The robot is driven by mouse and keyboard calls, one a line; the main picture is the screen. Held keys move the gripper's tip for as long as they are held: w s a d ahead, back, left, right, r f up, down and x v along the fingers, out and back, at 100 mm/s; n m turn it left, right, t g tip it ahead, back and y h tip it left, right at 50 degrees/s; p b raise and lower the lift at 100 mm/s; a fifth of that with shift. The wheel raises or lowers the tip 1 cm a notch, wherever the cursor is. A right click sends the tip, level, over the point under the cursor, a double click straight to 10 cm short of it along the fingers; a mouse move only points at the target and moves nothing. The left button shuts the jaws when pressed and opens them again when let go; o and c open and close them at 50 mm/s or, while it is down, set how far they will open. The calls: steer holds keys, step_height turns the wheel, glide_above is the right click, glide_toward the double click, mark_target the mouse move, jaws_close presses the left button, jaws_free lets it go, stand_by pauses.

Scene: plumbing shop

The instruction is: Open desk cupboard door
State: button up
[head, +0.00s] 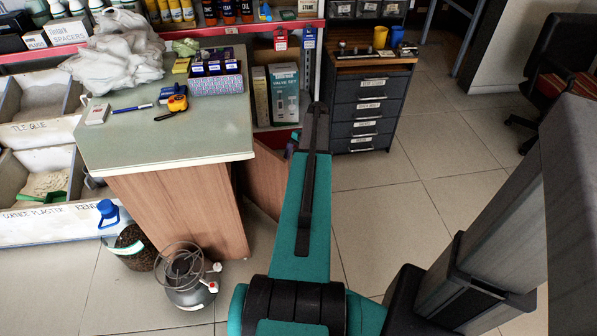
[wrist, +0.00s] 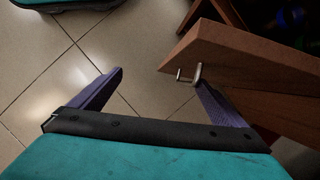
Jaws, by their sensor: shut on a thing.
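The desk (head: 165,140) with a pale green top and wooden sides stands at left in the head view. Its brown cupboard door (head: 266,178) stands out from the desk's right side, ajar, partly hidden by the desk and my arm. In the wrist view the door (wrist: 245,70) enters from the right, with a small metal handle (wrist: 197,75) near its end. My gripper (wrist: 160,78) is at the handle, its right purple fingertip touching or hooked at it. The left finger stands apart, with floor showing between them. In the head view my gripper is mostly hidden behind my arm.
A dark drawer cabinet (head: 371,105) stands beyond my arm. A gas burner (head: 185,280) and a dark bucket (head: 135,245) are on the floor by the desk. Boxes (head: 283,95) stand on the shelf behind.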

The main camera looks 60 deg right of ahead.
steer(key=shift+s+d+r+p, duration=0.25)
steer(key=shift+r+p, duration=0.1)
steer(key=shift+r, duration=0.2)
steer(key=shift+s+d+r+p, duration=0.1)
steer(key=shift+s+r+p, duration=0.15)
steer(key=shift+r, duration=0.3)
steer(key=shift+c, duration=0.5)
steer(key=shift+d+r+p, duration=0.1)
steer(key=shift+r+p, duration=0.2)
steer(key=shift+r, duration=0.15)
steer(key=c, duration=1.2)
steer(key=shift+w+d+r+p, duration=0.1)
steer(key=shift+d+r+p, duration=0.2)
steer(key=shift+r+p, duration=0.25)
steer(key=shift+w+d+r+p, duration=0.1)
steer(key=shift+d+r+p, duration=0.25)
steer(key=shift+r, duration=0.3)
steer(key=shift+c, duration=0.2)
steer(key=shift+p, duration=0.3)
